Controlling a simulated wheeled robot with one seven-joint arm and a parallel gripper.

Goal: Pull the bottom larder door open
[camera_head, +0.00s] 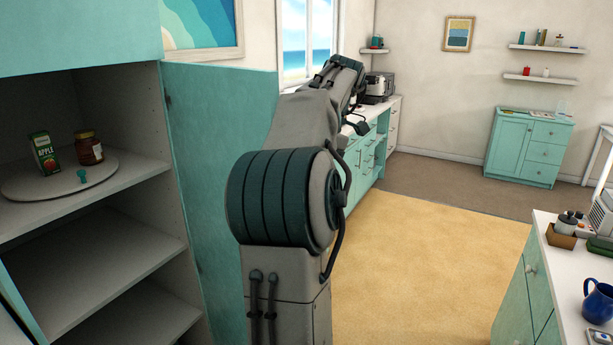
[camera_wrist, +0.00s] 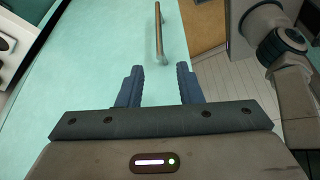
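The tall teal larder stands at the left of the head view, with its pale shelves (camera_head: 120,250) exposed. A teal door (camera_head: 215,150) stands open at their right side. In the wrist view a teal panel (camera_wrist: 95,70) fills the left and middle, with a metal bar handle (camera_wrist: 158,33) near its right edge. I cannot tell for sure that this is the bottom larder door. My gripper (camera_wrist: 160,85) is open and empty, its two fingers apart. The handle is ahead of the fingers, not between them. My arm hides the gripper in the head view.
A turntable (camera_head: 60,182) in the larder holds a juice carton (camera_head: 44,153) and a jar (camera_head: 89,148). A white-topped counter (camera_head: 575,290) with a blue mug (camera_head: 597,303) stands at the right. The yellow rug (camera_head: 430,260) between is clear.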

